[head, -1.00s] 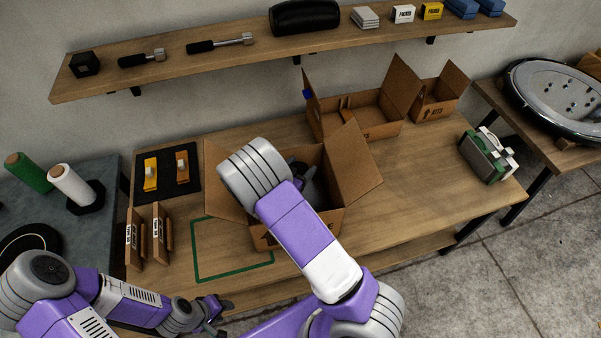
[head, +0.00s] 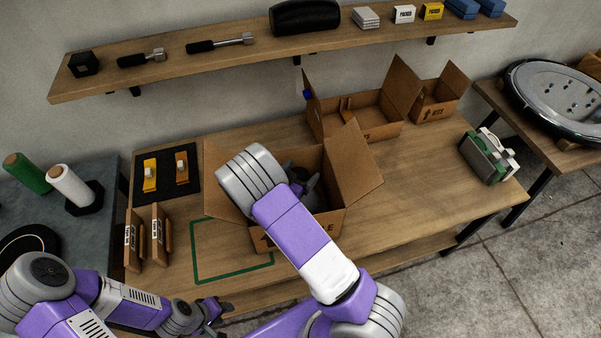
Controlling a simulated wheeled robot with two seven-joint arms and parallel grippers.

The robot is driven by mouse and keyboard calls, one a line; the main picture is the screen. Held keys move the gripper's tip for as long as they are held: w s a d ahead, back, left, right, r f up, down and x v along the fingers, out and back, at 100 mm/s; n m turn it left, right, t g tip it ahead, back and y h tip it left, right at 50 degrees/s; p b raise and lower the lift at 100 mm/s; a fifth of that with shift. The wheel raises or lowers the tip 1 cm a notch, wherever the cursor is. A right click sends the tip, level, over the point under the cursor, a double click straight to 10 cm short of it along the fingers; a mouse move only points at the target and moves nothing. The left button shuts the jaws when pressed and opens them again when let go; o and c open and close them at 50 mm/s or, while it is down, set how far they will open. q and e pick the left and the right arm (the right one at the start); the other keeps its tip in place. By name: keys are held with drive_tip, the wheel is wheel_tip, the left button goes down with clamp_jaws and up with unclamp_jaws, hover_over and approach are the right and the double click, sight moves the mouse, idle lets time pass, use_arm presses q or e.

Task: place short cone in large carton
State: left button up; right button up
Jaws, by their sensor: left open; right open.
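The open cardboard carton (head: 358,180) in the middle of the table, with its flaps spread, looks like the large carton. My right arm crosses in front of it. My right gripper (head: 312,186) is at the carton's opening, pointing in, with its dark fingers apart; part of it is hidden behind my arm. I cannot make out a short cone in or beside the carton; the inside is mostly hidden. My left gripper (head: 222,309) is open and low at the table's front edge, left of the carton, apart from it.
Behind stand two more open cartons, a wide one (head: 368,127) and a small one (head: 437,101). A green spool (head: 28,173) and a white spool (head: 70,186) stand at left. A tape dispenser (head: 484,160) is at right. The green-outlined area (head: 225,262) is bare.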

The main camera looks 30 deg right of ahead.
drive_tip(key=v, duration=0.7)
drive_tip(key=shift+a+r+p, duration=0.25)
drive_tip(key=shift+p, duration=0.15)
drive_tip(key=shift+s, duration=0.1)
